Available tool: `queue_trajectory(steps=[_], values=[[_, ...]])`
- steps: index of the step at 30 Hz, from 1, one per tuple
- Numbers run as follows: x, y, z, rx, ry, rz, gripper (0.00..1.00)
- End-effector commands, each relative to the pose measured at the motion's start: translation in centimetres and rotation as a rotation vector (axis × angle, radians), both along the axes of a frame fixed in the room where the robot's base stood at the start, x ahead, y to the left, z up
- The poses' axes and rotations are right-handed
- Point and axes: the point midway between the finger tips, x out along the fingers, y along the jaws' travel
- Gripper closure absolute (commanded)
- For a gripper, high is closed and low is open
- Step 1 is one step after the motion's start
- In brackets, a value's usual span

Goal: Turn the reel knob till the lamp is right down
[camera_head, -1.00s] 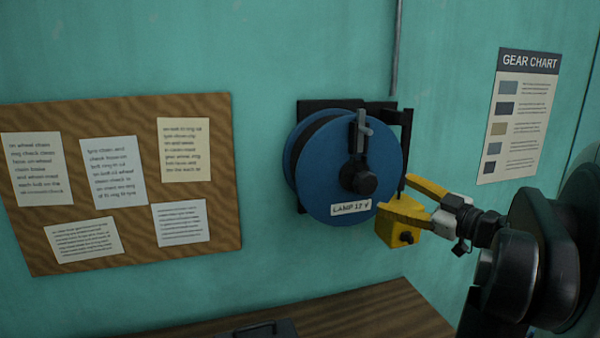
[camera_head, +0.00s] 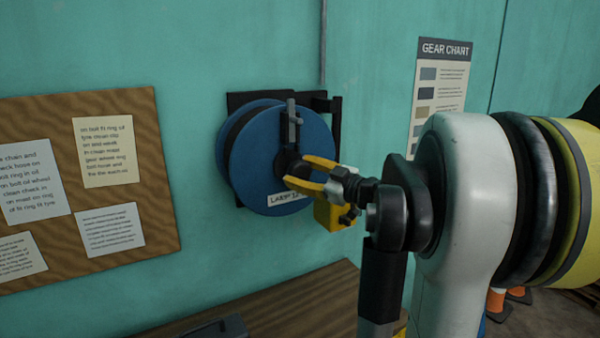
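A blue reel (camera_head: 262,185) is mounted on the wall on a black bracket (camera_head: 334,135). Its crank arm points up from the hub, with the grey reel knob (camera_head: 291,110) at the top. A white label on the reel face is partly covered by my gripper. My gripper (camera_head: 297,172) has yellow fingers, spread apart, in front of the hub and below the knob. Nothing shows between them, and I cannot tell whether they touch the hub. A yellow box (camera_head: 328,214), perhaps the lamp, is behind and below my gripper, partly hidden.
A wooden notice board (camera_head: 145,130) with several papers is on the wall at left. A gear chart (camera_head: 441,60) hangs at right, partly behind my arm. A wooden bench (camera_head: 290,300) below carries a dark case (camera_head: 215,329). Orange cones (camera_head: 496,300) stand at lower right.

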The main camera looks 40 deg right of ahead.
Motion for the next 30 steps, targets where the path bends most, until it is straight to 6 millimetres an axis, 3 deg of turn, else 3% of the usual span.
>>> queue_trajectory(steps=[1, 2, 3, 17, 30], values=[[-0.01, 0.00, 0.00, 0.000, 0.000, 0.000, 0.64], [-0.01, 0.00, 0.00, 0.000, 0.000, 0.000, 0.73], [-0.01, 0.00, 0.00, 0.000, 0.000, 0.000, 0.75], [-0.01, -0.02, -0.19, 0.103, -0.026, 0.001, 0.76], [-0.03, -0.03, -0.33, 0.474, -0.115, 0.002, 0.76]])
